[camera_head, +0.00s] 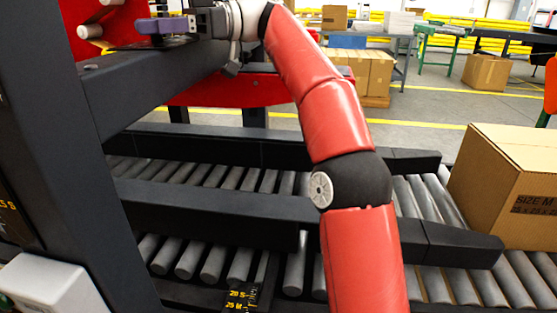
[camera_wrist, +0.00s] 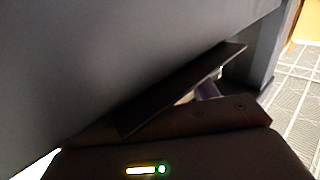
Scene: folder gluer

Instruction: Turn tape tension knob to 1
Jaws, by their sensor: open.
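My gripper (camera_head: 150,26), with purple fingers, is at the top left of the head view, above the dark machine beam and to the right of a red panel (camera_head: 75,18). It is open, with nothing seen between the fingers. A pale cylindrical part (camera_head: 90,31) sticks out of the red panel, left of the fingers and apart from them. I cannot tell whether it is the tape tension knob, and no knob scale or number 1 is readable. In the wrist view a grey surface fills the upper left, and a dark flat plate (camera_wrist: 180,90) hides most of the fingers.
A dark machine beam (camera_head: 150,82) runs below my gripper. Roller conveyor (camera_head: 220,262) with dark side rails (camera_head: 230,212) lies beneath. A cardboard box (camera_head: 515,185) marked SIZE M stands on the rollers at right. More boxes (camera_head: 365,72) stand behind, with open floor between.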

